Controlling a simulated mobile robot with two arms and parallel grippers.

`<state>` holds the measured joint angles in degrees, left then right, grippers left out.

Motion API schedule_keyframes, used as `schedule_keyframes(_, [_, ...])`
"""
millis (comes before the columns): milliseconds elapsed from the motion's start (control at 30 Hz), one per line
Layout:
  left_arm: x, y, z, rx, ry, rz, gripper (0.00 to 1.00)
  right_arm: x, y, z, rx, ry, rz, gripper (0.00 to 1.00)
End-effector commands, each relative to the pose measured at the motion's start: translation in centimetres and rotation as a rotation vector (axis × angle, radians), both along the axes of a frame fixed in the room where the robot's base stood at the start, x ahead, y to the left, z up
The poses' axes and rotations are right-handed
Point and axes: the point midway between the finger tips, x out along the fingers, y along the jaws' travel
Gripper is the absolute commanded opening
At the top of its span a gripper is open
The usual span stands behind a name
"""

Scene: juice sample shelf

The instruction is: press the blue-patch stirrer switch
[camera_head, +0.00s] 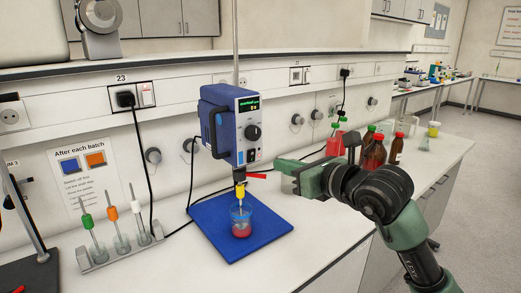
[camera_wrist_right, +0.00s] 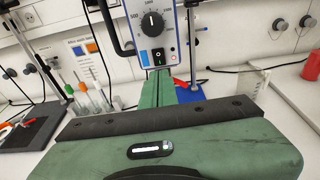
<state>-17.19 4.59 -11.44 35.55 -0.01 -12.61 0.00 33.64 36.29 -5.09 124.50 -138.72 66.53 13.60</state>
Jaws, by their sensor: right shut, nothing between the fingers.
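The blue overhead stirrer (camera_head: 222,127) hangs over a beaker of red liquid (camera_head: 241,222) on a blue base plate (camera_head: 265,225). Its front carries a lit display, a dial (camera_head: 253,133) and, below it, a small black rocker switch (camera_head: 251,155). In the right wrist view the rocker switch (camera_wrist_right: 159,57) sits under the dial, with a blue patch (camera_wrist_right: 145,58) to its left. My right gripper (camera_head: 280,164) is shut and empty, to the right of the stirrer's lower front. In the wrist view its fingertips (camera_wrist_right: 162,76) lie just below the switch; contact cannot be told. My left gripper is not in view.
A red clamp piece (camera_head: 257,175) and yellow chuck (camera_head: 240,190) are under the stirrer. A rack (camera_head: 122,248) with colour-topped stirring rods stands left. Brown bottles (camera_head: 375,152) stand right. A wall sign (camera_head: 84,168) shows blue and orange patches. The front bench is clear.

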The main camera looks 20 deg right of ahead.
Motion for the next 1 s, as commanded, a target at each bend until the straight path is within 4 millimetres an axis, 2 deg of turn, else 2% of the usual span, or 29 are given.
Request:
schedule_keyframes(33, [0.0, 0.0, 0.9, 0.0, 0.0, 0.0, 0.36, 1.1, 0.5, 0.2, 0.006, 0.003, 0.002, 0.0])
schedule_keyframes(200, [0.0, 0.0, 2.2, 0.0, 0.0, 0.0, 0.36, 4.5, 1.7, -0.5, 0.003, 0.003, 0.001, 0.0])
schedule_keyframes(433, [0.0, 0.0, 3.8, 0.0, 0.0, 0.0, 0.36, 7.6, 2.8, -0.3, 0.002, 0.001, 0.001, 0.0])
schedule_keyframes(600, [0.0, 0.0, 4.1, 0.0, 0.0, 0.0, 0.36, 8.5, 3.1, -0.4, 0.001, -0.001, 0.001, 0.0])
schedule_keyframes(1000, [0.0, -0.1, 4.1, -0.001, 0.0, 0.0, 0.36, 8.6, 2.9, -0.4, -0.002, 0.003, 0.0, 0.0])
